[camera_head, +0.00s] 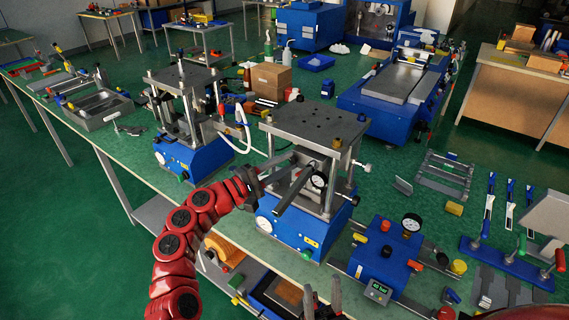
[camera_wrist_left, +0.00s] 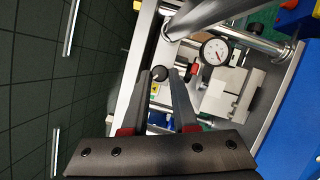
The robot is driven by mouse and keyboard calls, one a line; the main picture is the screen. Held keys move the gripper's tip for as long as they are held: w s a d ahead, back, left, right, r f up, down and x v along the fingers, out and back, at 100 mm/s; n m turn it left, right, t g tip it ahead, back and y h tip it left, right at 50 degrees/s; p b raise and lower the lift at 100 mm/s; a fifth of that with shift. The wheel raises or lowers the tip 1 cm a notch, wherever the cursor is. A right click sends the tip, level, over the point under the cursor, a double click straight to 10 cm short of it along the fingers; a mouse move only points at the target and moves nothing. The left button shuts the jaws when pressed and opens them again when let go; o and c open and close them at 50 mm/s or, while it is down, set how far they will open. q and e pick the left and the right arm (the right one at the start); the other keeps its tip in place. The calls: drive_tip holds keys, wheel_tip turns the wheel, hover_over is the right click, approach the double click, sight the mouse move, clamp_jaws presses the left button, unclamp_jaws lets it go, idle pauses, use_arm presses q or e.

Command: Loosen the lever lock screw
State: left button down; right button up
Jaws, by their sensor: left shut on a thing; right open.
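The blue-based crimping press (camera_head: 290,222) stands at the middle of the bench, with a dark lever bar (camera_head: 296,187) sticking out toward me. My left gripper (camera_head: 292,162) reaches in beside the lever, under the press's top plate. In the left wrist view, a small black knob, which looks like the lock screw (camera_wrist_left: 159,73), sits between the tips of my left gripper (camera_wrist_left: 160,76), and the fingers are closed on it. The lever bar (camera_wrist_left: 205,14) crosses the top of that view. In the head view the fingers hide the screw. My right gripper (camera_head: 322,300) is open and empty at the bottom edge, partly cut off.
A pressure gauge (camera_wrist_left: 215,51) sits close to the left fingers. A second press (camera_head: 190,155) stands to the left. A blue control box (camera_head: 385,262) with a gauge and buttons lies to the right. Metal brackets (camera_head: 445,175) and blue tools (camera_head: 510,205) lie farther right.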

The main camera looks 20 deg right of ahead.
use_arm(q)
drive_tip(key=c, duration=0.7)
unclamp_jaws()
drive_tip(key=shift+a, duration=0.1)
drive_tip(key=shift+b+v, duration=1.7)
drive_tip(key=shift+v, duration=6.9)
